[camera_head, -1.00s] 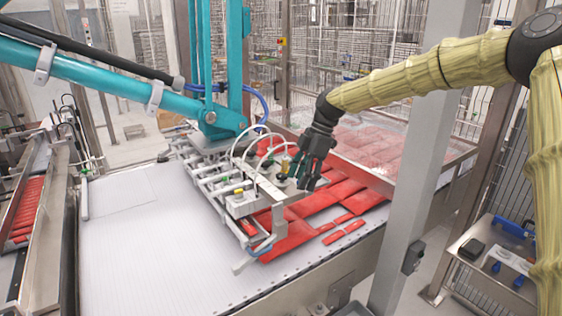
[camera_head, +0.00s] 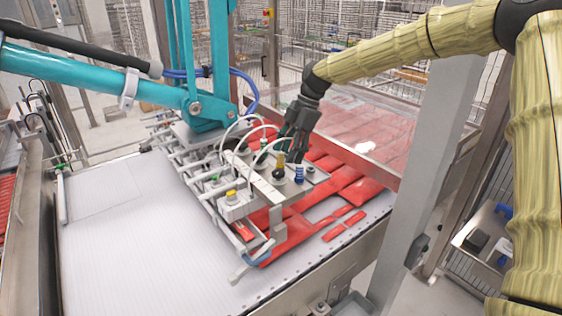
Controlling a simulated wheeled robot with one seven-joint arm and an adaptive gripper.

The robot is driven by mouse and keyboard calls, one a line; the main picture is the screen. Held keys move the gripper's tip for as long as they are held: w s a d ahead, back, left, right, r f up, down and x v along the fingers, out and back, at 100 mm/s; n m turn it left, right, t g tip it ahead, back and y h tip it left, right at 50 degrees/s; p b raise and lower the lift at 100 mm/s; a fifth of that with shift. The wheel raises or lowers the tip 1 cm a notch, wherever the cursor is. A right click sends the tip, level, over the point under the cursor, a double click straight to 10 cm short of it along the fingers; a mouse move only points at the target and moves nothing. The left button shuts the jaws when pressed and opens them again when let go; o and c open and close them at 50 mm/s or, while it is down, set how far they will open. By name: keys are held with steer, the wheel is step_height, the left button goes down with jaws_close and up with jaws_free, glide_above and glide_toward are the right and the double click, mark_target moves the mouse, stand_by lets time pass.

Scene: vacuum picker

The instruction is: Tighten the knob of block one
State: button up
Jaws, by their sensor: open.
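The vacuum picker's metal frame (camera_head: 250,180) hangs over the white conveyor with several small blocks and coloured knobs on it. A yellow knob (camera_head: 231,195) tops the block (camera_head: 236,206) at the front left. A darker yellow knob (camera_head: 280,163) and a blue knob (camera_head: 298,174) stand on the plate at the right. Which block is block one I cannot tell. My gripper (camera_head: 293,158) is open, pointing down just above and behind the dark yellow and blue knobs. Its dark fingers partly hide the plate, and I cannot tell whether they touch anything.
The teal picker arm (camera_head: 130,88) reaches in from the left, with white hoses (camera_head: 245,128) looping over the frame. Red packs (camera_head: 340,185) lie under and right of it. A grey post (camera_head: 425,170) stands between the conveyor and my arm. The conveyor's left part (camera_head: 130,230) is clear.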

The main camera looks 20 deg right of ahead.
mark_target(279, 172)
steer(key=f, duration=0.1)
steer(key=w+a+f+p, duration=0.1)
steer(key=f, duration=0.3)
steer(key=shift+w+a, duration=0.4)
steer(key=shift+s+a+f+p, duration=0.1)
steer(key=shift+f+p, duration=0.15)
steer(key=shift+p, duration=0.1)
steer(key=shift+s+a+f, duration=0.1)
steer(key=shift+s+a, duration=0.05)
steer(key=shift+s, duration=0.45)
steer(key=shift+w+f, duration=0.3)
steer(key=shift+w, duration=0.05)
steer(key=shift+s+r, duration=0.1)
steer(key=c, duration=1)
